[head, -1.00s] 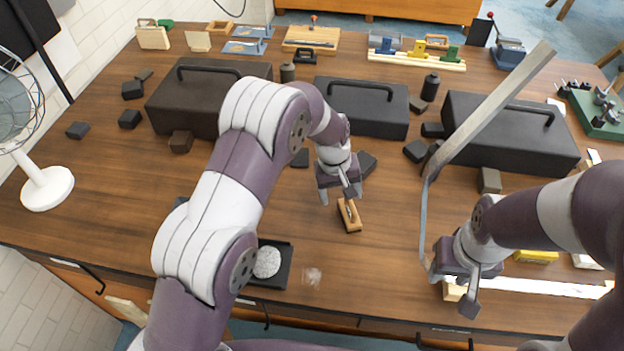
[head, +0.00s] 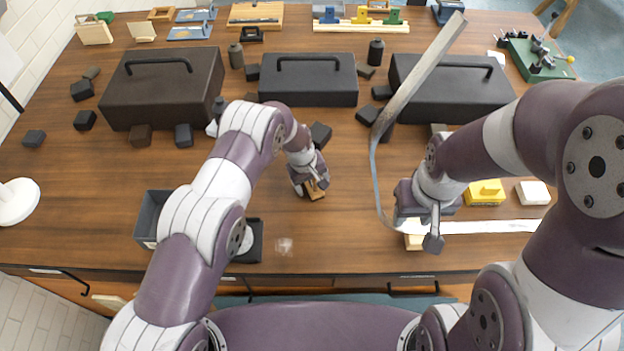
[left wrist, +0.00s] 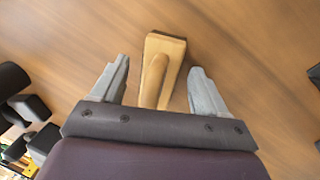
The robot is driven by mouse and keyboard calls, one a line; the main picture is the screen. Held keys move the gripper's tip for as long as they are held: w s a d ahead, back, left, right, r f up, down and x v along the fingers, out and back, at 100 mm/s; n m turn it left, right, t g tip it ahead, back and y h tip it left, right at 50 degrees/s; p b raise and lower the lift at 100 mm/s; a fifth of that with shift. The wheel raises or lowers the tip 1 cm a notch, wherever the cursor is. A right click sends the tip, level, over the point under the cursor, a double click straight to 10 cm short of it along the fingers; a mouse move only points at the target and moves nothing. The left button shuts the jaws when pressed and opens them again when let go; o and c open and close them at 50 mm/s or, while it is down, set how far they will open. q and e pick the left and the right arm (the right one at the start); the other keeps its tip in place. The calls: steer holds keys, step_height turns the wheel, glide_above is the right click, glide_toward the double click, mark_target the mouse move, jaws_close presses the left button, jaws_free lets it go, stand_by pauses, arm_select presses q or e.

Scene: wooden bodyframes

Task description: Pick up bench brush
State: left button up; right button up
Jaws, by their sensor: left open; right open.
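The bench brush is a light wooden block with a long wooden handle (left wrist: 164,45). It lies on the table, and in the head view only a small part of it (head: 315,191) shows under my left gripper (head: 310,188). In the left wrist view my left gripper (left wrist: 157,70) is open, with one finger on each side of the brush and visible gaps between. The brush's lower side is hidden. My right gripper (head: 422,222) is open, low over the table's front right, beside a small tan block (head: 414,242).
Dark cases (head: 165,90) with handles stand along the back, with small dark blocks around them. A grey tray (head: 152,215) and a black tray (head: 254,240) sit front left. A long metal strip (head: 420,75) rises near my right gripper. A yellow box (head: 485,192) lies right.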

arm_select(q)
steer(key=shift+w, duration=0.1)
steer(key=shift+f, duration=0.1)
steer(key=shift+c, duration=1.3)
steer(key=shift+w+a, duration=0.1)
steer(key=c, duration=1)
steer(key=shift+r, duration=0.3)
step_height(320, 180, up, 9)
steer(key=b, duration=0.3)
steer(key=shift+b, duration=0.4)
steer(key=shift+r, duration=0.25)
steer(key=o, duration=0.4)
steer(key=shift+c, duration=0.8)
